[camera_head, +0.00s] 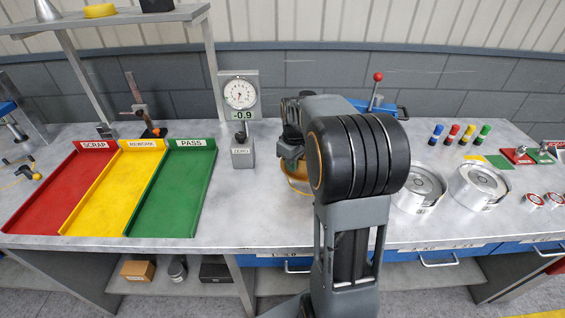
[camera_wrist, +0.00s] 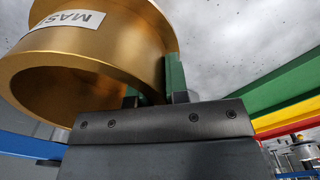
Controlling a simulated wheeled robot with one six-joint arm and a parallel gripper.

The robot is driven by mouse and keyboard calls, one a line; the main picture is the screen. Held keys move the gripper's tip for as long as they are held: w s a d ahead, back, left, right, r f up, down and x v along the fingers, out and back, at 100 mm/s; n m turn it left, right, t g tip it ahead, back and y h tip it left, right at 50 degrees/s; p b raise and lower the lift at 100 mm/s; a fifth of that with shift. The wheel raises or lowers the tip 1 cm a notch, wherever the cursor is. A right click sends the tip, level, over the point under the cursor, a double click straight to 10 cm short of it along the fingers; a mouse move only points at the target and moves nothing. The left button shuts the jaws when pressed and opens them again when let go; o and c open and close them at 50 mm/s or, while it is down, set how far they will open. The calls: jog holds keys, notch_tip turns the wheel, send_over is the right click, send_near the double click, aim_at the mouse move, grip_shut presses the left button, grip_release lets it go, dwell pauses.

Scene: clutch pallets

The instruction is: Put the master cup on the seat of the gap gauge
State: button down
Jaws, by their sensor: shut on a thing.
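The master cup (camera_wrist: 120,48) is a gold ring-shaped cup with a white label whose visible letters read "MAS". In the wrist view it fills the upper left, tilted in the picture. My gripper (camera_wrist: 153,88) has green-padded fingers shut on the cup's wall, one on each side. In the head view my arm covers most of the gripper, and a gold edge, apparently the cup (camera_head: 296,183), shows beside it. The gap gauge's dial (camera_head: 239,95) stands at the back of the bench with a readout of -0.9.
A grey ZERO block (camera_head: 242,152) stands below the dial. Red, yellow and green trays (camera_head: 165,200) lie to the left. Silver round housings (camera_head: 418,190) stand right of my arm. A red-knobbed lever (camera_head: 377,85) rises behind it.

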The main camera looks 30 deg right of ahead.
jog(key=d+f, duration=0.2)
jog(key=w+d+f, duration=0.1)
jog(key=d+f, duration=0.1)
jog(key=f, duration=0.1)
jog(key=shift+w+p, duration=0.15)
jog(key=shift+p, duration=0.2)
jog(key=shift+f, duration=1.65)
jog(key=c, duration=1.6)
grip_release()
jog(key=shift+f, duration=0.25)
jog(key=o, duration=0.5)
jog(key=shift+r, duration=0.15)
